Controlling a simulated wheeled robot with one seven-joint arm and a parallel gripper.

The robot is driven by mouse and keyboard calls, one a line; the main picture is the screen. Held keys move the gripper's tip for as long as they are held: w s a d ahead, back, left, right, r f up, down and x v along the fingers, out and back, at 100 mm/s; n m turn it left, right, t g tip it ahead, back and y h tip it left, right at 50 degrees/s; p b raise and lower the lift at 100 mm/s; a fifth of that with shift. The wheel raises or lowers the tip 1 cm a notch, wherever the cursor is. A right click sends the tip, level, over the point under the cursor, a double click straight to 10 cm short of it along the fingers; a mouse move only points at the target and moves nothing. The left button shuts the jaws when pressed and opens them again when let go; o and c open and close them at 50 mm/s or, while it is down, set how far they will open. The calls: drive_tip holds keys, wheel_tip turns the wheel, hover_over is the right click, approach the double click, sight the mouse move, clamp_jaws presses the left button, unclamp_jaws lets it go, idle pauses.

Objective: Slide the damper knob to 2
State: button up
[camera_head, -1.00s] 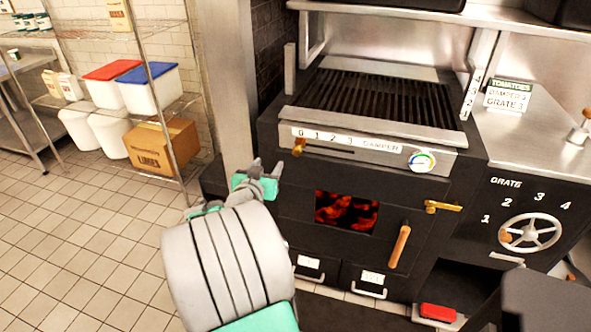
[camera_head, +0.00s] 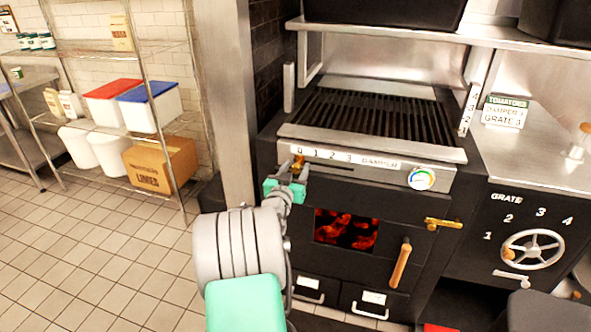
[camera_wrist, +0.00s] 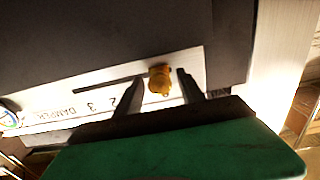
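The brass damper knob (camera_head: 298,161) sits at the left end of its slot, by the 0 of the damper scale (camera_head: 347,158) on the grill's front. The scale reads 0, 1, 2, 3 from left to right. My gripper (camera_head: 287,174) is at the knob, just in front of the panel. In the wrist view the knob (camera_wrist: 160,80) lies between the two spread fingers of my gripper (camera_wrist: 160,75), with a gap on each side. The slot runs left from the knob there, towards the 2 and 3. The 0 and 1 are hidden in that view.
A round coloured gauge (camera_head: 422,178) is right of the scale. Below are a glowing fire window (camera_head: 345,230) and an oven door handle (camera_head: 400,263). A grate wheel (camera_head: 533,249) and a card (camera_head: 505,112) are at right. A steel post (camera_head: 226,100) stands left of the grill.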

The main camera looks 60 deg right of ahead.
clamp_jaws()
idle(1.2)
